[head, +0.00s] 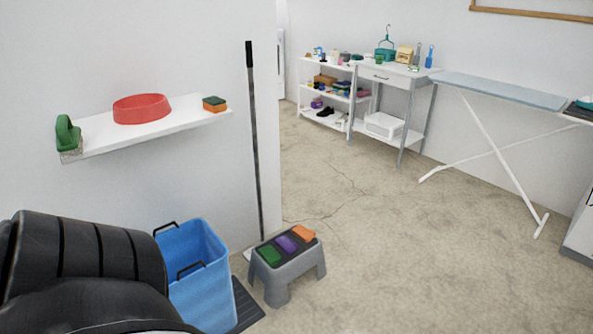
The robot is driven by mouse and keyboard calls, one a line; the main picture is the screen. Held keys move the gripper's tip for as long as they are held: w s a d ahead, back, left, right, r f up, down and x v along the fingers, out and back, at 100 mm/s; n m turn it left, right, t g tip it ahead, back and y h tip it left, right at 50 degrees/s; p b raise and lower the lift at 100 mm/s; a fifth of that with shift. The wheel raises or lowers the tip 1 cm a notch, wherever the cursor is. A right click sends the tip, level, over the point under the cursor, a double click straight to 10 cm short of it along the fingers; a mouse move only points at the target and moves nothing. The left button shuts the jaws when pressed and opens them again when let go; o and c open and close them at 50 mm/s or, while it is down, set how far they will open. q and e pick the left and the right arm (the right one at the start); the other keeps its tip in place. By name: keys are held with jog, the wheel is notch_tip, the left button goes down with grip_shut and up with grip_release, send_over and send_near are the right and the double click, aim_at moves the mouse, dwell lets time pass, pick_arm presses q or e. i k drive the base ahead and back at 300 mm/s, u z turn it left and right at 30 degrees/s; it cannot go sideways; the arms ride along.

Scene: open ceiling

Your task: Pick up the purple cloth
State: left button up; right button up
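A small folded purple cloth (286,244) lies on top of a grey step stool (276,287) on the floor. It sits between a green cloth (270,256) and an orange cloth (304,233), close to both. Nothing covers it from above. A dark part of my own arm fills the lower left of the head view. Neither gripper shows in the head view.
A blue bin (205,287) stands left of the stool, and a mop-like pole (254,140) leans on the wall behind it. A white wall shelf (160,133) holds a red bowl (142,108). The floor (400,260) to the right is clear.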

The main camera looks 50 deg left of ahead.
aim_at(285, 242)
jog(key=u, duration=0.5)
jog(key=i, duration=2.05)
jog(key=u, duration=1.85)
jog(key=i, duration=1.05)
jog(key=u, duration=1.25)
